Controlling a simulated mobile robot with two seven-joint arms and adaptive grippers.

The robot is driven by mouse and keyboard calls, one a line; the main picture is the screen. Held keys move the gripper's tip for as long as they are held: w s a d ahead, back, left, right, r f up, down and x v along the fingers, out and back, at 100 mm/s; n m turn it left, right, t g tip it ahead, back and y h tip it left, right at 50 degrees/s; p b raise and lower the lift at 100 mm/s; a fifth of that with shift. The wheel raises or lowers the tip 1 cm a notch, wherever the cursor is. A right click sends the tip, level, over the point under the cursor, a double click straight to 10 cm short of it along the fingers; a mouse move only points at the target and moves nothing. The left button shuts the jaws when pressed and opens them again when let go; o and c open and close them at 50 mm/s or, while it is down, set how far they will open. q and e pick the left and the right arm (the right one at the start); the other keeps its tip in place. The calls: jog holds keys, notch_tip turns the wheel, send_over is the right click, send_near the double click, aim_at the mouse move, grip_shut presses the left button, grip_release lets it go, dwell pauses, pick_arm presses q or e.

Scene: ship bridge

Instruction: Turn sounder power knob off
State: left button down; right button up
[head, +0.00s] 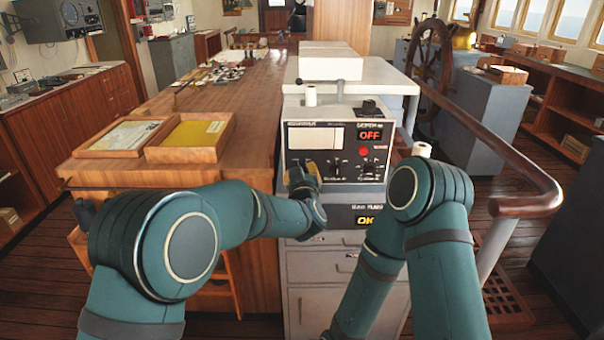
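The sounder console (296,152) is a grey cabinet with a black front panel in the middle of the head view. A display (370,136) at its upper right reads OFF in red. Below it are a red button (364,151) and small knobs or switches, including a middle one (337,169); their labels are too small to read surely. My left gripper (303,177) is at the panel's lower left and covers that part; a tan patch shows beside it. Any knob behind it is hidden, and I cannot tell whether its fingers are open or touching. My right gripper is out of view.
A wooden chart table (225,105) with two trays stands left. A wooden handrail (490,150) runs along the right.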

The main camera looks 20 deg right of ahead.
pick_arm(q)
jog(key=shift+r, duration=0.1)
dwell(0.5)
jog(key=c, duration=0.7)
grip_release()
jog(key=v, duration=1.2)
